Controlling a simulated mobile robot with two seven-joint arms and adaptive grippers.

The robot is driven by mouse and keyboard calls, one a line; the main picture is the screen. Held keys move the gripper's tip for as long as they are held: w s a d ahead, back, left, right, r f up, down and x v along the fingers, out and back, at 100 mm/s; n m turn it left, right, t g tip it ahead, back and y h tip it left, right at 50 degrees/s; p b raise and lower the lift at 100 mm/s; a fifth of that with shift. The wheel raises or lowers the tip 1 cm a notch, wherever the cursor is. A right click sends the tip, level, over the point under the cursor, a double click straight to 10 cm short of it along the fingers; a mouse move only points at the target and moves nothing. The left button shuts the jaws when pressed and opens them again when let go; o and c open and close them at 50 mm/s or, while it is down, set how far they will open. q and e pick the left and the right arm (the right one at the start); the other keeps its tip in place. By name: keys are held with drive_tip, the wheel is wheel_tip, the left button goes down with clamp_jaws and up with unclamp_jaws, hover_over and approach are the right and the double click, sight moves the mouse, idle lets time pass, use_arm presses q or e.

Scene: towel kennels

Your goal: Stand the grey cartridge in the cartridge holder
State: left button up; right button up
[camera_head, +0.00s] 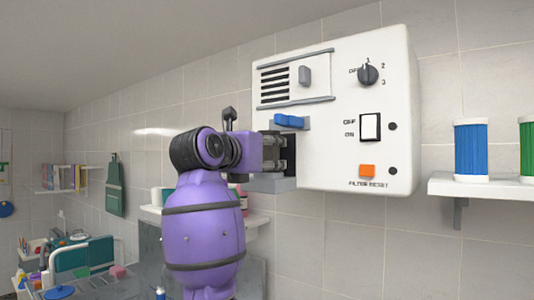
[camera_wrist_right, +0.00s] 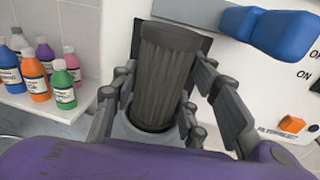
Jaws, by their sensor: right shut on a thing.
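The grey cartridge (camera_wrist_right: 165,75) is a dark, ribbed cylinder, nearly upright with a slight lean in the right wrist view. My right gripper (camera_wrist_right: 163,88) is shut on it, with fingers on both sides. Its lower end shows inside the round rim of a light grey holder (camera_wrist_right: 125,130); whether it rests on the bottom is hidden. In the head view my right gripper (camera_head: 284,154) is at the left side of the white wall box, just above the grey holder (camera_head: 272,185), and hides the cartridge. My left gripper is not in view.
The white box (camera_head: 340,110) carries a dial, switches and an orange button. A blue lever (camera_head: 290,121) sticks out just above my right gripper. A shelf (camera_head: 485,188) at right holds blue and green cartridges. Paint bottles (camera_wrist_right: 35,75) stand on a shelf at left.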

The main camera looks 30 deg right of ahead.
drive_tip(key=o, duration=1.3)
drive_tip(key=shift+a, duration=0.1)
drive_tip(key=v, duration=1.2)
